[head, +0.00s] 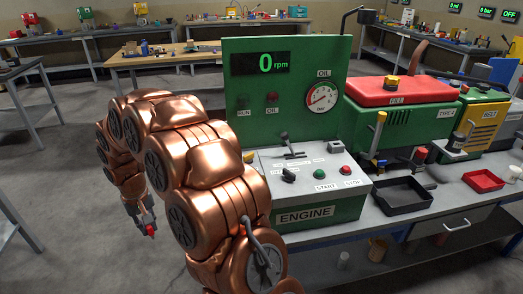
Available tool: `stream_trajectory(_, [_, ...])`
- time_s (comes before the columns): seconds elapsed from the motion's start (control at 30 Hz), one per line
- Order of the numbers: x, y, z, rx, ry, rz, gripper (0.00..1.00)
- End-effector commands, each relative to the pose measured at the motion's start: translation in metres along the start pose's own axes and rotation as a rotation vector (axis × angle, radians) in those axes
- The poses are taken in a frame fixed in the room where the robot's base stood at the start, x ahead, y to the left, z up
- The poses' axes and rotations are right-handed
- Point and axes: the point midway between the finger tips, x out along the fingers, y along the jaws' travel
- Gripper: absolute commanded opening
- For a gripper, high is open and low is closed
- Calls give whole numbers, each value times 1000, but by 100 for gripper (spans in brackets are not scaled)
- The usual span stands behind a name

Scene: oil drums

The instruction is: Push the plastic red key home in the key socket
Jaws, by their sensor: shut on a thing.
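My gripper (147,216) hangs low at the left, below my copper-coloured arm, and points down. It is shut on the small red key (151,230), of which only a little red shows between the fingertips. The key is in the air over the floor, well left of the green engine console (321,214). The console's sloped light top carries a lever, a green START button and a red STOP button. A small dark fitting (288,175) left of START may be the key socket; it is too small to tell. My arm hides the console's left side.
A green panel (240,85) with an rpm display and oil gauge stands behind the console. To its right are a red-topped green machine (405,92), a black tray (403,195) and a red tray (483,181). Open grey floor (60,220) lies at the left.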

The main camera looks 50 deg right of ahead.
Motion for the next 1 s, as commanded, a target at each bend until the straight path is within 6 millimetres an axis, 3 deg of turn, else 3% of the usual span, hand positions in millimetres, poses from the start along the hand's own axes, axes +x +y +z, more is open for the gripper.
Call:
stream_trajectory(0.17, [-32,67,-4,378,8,-2,0])
stream_trajectory(0.37, [-66,148,9,871,5,-2,0])
stream_trajectory(0.7, [-123,271,56,1675,7,-4,0])
stream_trajectory(0.83, [-136,300,76,1897,0,-3,0])
stream_trajectory(1.0, [-144,319,90,2052,-1,-2,0])
